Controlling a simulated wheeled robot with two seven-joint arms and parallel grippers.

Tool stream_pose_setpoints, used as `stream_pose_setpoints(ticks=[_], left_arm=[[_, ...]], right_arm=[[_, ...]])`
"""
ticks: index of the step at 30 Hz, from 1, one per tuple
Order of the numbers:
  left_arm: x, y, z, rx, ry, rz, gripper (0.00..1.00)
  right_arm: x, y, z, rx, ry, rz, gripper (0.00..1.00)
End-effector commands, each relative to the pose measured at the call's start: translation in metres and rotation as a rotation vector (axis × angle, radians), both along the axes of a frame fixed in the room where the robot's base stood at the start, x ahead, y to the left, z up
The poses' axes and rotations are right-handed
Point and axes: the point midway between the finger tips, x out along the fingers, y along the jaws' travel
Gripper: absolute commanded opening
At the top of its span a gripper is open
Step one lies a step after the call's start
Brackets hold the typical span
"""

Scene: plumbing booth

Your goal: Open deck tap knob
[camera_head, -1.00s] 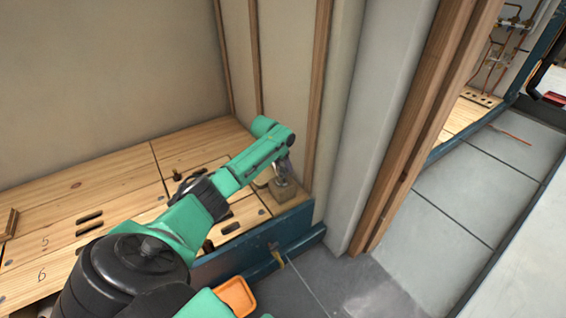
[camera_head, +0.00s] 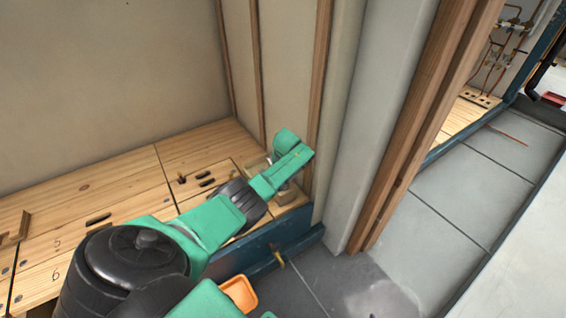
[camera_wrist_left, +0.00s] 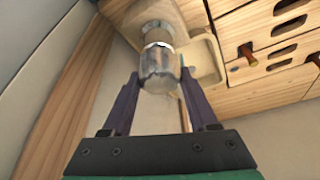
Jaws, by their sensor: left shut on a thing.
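The deck tap knob (camera_wrist_left: 158,70) is a shiny, glassy or metal cylinder in the left wrist view, on a tap standing at a pale wooden block (camera_wrist_left: 205,62). My left gripper (camera_wrist_left: 160,84) has its two dark fingers on either side of the knob and is shut on it. In the head view my green left arm reaches to the right end of the wooden deck (camera_head: 205,140), by the wall corner. There the arm hides the knob and most of the tap. My right gripper is in neither view.
Stud walls (camera_head: 285,70) stand close behind and beside the tap. A blue rail (camera_head: 262,245) edges the deck. An orange tray (camera_head: 240,293) lies near the floor in front. Open grey floor (camera_head: 440,230) stretches to the right.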

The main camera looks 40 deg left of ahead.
Motion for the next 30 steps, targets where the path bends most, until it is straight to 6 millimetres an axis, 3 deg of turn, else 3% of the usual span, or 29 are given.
stream_pose_setpoints(ticks=[11,26,27,29,30], left_arm=[[-0.0003,-0.0002,-0.0012,-0.001,0.000,0.164,0.04],[-0.0002,0.0002,0.0001,-0.001,-0.001,0.186,0.04],[-0.0002,0.0002,0.0001,-0.001,-0.001,0.186,0.67],[-0.0002,0.0002,0.0001,-0.001,-0.001,0.186,0.90],[-0.0002,0.0002,0.0001,-0.001,-0.001,0.186,0.90]], right_arm=[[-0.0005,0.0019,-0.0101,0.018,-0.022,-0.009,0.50],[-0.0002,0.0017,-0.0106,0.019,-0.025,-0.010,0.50],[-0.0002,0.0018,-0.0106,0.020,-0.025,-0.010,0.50],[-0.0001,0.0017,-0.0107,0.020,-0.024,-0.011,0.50],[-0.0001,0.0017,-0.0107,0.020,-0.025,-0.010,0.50]])
